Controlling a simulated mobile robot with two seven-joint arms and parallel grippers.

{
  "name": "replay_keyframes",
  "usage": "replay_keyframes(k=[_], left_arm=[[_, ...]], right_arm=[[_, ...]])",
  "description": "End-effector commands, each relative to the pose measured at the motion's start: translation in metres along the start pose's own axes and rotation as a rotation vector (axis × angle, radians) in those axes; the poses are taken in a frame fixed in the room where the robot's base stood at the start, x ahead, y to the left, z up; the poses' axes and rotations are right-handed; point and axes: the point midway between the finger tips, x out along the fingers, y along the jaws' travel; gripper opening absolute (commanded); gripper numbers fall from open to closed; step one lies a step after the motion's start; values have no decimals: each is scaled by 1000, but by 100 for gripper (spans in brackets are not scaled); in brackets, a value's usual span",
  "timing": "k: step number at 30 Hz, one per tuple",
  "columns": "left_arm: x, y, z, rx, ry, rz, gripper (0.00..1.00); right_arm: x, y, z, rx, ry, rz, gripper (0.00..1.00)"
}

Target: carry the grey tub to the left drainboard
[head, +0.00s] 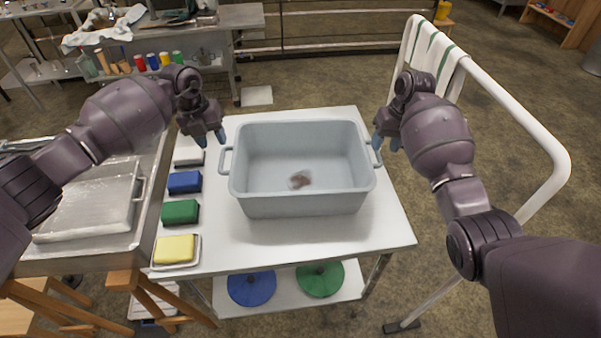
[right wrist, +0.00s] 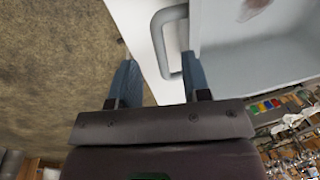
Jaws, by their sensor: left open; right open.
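The grey tub (head: 300,204) stands upright on the white-topped table, with a small reddish-brown patch on its inside floor. It has a loop handle at each end. My right gripper (head: 385,142) is open at the right handle; in the right wrist view the handle (right wrist: 163,45) reaches between the two blue fingers (right wrist: 160,85), close to the right-hand one. My left gripper (head: 205,139) is open and empty, a little left of and above the left handle (head: 225,160). I cannot tell for certain which surface is the left drainboard.
Left of the tub are a blue block (head: 185,182), a green block (head: 180,212) and a yellow sponge (head: 174,249) on a dish. A metal basin unit with a tray (head: 90,205) adjoins the table's left side. A white rail (head: 520,105) with a striped towel stands right.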

Motion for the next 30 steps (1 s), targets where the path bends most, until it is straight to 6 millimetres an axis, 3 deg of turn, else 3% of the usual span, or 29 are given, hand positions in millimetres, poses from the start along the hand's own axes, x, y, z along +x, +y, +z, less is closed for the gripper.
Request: replay_keyframes(k=[6,12,18,28,30], left_arm=[[36,0,0,-1,2,-1,43],[60,0,0,-1,1,-1,43],[72,0,0,0,0,-1,43],[73,0,0,0,0,-1,43],[73,0,0,1,0,-1,32]], right_arm=[[37,0,1,0,-3,0,44],[61,0,0,0,-2,0,44],[72,0,0,0,0,1,44],[73,0,0,-1,0,1,44],[73,0,0,-1,0,1,33]])
